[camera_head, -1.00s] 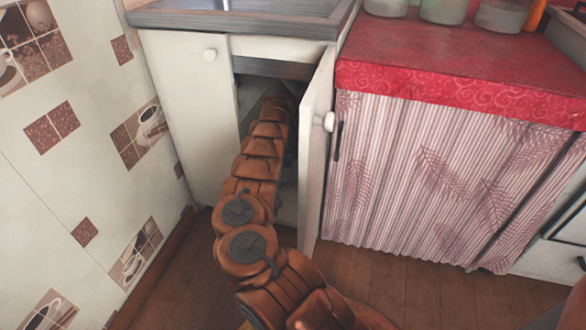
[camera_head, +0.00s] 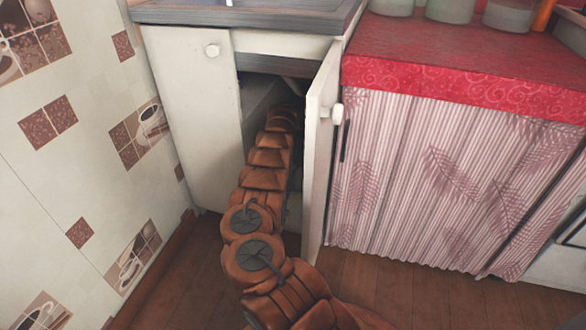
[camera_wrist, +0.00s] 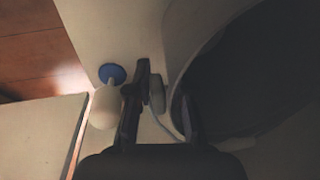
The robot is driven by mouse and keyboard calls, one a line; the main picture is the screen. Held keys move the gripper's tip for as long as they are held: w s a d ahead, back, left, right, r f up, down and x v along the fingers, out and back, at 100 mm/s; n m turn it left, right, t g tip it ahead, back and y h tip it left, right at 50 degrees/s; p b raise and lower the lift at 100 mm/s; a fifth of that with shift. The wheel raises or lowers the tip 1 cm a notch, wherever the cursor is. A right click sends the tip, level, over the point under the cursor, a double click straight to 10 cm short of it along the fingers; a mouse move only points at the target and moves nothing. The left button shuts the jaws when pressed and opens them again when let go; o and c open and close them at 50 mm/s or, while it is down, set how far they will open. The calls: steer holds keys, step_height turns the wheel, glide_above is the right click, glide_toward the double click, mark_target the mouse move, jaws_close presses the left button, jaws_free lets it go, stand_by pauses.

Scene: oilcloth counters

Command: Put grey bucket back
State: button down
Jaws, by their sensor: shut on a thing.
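In the wrist view, the grey bucket (camera_wrist: 186,45) fills the right side, its round wall pale and its inside dark. My gripper (camera_wrist: 163,88) is shut on the bucket's wall near the rim, one finger outside and the other on the inner side. A thin pale handle wire shows near the fingers. In the head view, my arm reaches into the open cupboard (camera_head: 192,130) under the sink; the gripper and bucket are hidden there. I cannot tell whether the bucket rests on the cupboard floor.
The cupboard's right door (camera_head: 319,140) stands open close beside my arm. A white object with a blue disc (camera_wrist: 111,73) stands just left of my fingers. A curtained counter (camera_head: 440,180) is to the right, and a tiled wall (camera_head: 75,180) to the left.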

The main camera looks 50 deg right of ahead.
steer(key=c, duration=1.1)
jaws_free()
steer(key=shift+f, duration=0.1)
steer(key=shift+o, duration=0.2)
steer(key=r+p, duration=0.1)
steer(key=r, duration=0.1)
steer(key=r+p, duration=0.1)
steer(key=r, duration=0.1)
steer(key=r+p, duration=0.1)
steer(key=r, duration=0.2)
steer(key=shift+s+a, duration=0.15)
steer(key=shift+a, duration=0.25)
steer(key=shift+s+r, duration=0.1)
steer(key=shift+r, duration=0.2)
steer(key=shift+s, duration=0.1)
